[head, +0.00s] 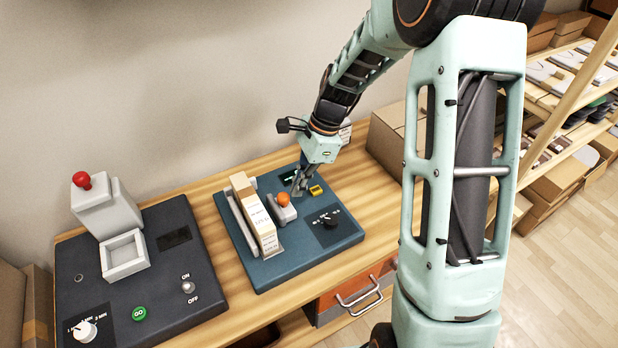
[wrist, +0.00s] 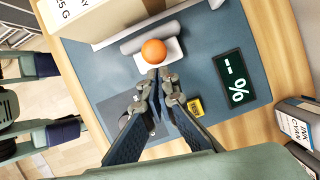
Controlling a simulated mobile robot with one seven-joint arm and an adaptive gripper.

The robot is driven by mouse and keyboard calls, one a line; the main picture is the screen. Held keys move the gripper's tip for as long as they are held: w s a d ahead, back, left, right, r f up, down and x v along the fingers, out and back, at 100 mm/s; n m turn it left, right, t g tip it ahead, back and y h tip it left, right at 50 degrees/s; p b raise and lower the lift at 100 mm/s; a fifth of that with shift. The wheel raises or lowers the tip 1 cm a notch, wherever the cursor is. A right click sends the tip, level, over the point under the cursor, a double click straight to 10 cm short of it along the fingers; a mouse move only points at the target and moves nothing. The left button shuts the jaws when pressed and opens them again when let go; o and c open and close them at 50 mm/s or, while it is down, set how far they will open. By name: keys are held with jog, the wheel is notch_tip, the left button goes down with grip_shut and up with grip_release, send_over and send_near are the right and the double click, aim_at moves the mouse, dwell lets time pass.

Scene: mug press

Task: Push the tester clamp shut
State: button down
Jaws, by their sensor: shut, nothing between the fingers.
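The tester (head: 285,262) is a blue panel on the wooden bench, with a tan and white box (head: 255,217) standing on it against a grey rail. The clamp has an orange knob (head: 283,199) on a pale block; the knob also shows in the wrist view (wrist: 154,50). A grey bar (wrist: 143,40) lies between the clamp block and the box; I cannot tell if it touches the box. My gripper (wrist: 158,76) is shut and empty, its fingertips right by the block's side away from the box. Contact is unclear. The tester display (wrist: 231,78) reads "-- %".
A dark machine (head: 165,285) with a red knob stands to the left. Cartons (head: 392,142) are at the bench's right end. An ink box (wrist: 297,128) shows at the wrist view's right edge.

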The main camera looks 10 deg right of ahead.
aim_at(284, 197)
jog(key=shift+a, duration=0.15)
jog(key=shift+s+a, duration=0.35)
jog(key=shift+a, duration=0.4)
jog(key=shift+s+a, duration=0.35)
jog(key=shift+a, duration=0.35)
jog(key=shift+d, duration=0.1)
jog(key=shift+w+d, duration=0.15)
jog(key=shift+d, duration=0.15)
jog(key=w+d+r, duration=0.1)
jog(key=d+r, duration=0.5)
jog(key=r, duration=0.4)
jog(key=shift+w+d+p, duration=0.25)
jog(key=shift+w+p, duration=0.05)
